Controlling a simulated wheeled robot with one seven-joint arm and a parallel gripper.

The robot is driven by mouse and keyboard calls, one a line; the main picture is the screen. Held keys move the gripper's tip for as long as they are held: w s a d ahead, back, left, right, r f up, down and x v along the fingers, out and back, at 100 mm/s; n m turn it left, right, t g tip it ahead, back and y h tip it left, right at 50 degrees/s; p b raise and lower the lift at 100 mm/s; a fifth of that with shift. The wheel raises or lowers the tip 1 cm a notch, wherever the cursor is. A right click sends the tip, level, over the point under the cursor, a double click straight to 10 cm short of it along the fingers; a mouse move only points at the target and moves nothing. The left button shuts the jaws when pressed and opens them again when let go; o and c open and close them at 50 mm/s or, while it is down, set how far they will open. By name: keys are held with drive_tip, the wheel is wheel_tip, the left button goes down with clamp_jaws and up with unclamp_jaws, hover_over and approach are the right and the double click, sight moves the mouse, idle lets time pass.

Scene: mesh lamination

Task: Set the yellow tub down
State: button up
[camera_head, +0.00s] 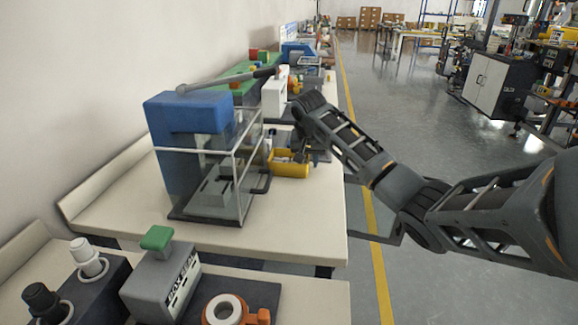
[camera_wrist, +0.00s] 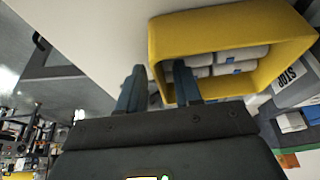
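The yellow tub (camera_head: 289,169) is at the right part of the near bench top, beside the clear-walled case. In the wrist view the tub (camera_wrist: 285,20) is tilted in the picture, its open side showing several white packs with blue marks (camera_wrist: 235,62). My gripper (camera_head: 300,150) is at the tub's back edge. In the wrist view the two fingers of my gripper (camera_wrist: 160,75) straddle the tub's left wall, one outside and one inside, and look shut on it. Whether the tub's base touches the bench is hard to tell.
The clear-walled case (camera_head: 240,180) with a blue back stands left of the tub. Bare bench top (camera_head: 300,215) lies in front of the tub. The bench's right edge is close, with floor beyond. A grey box (camera_wrist: 300,82) is near the tub in the wrist view.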

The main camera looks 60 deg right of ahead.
clamp_jaws()
drive_tip(key=shift+r, duration=0.15)
idle(0.5)
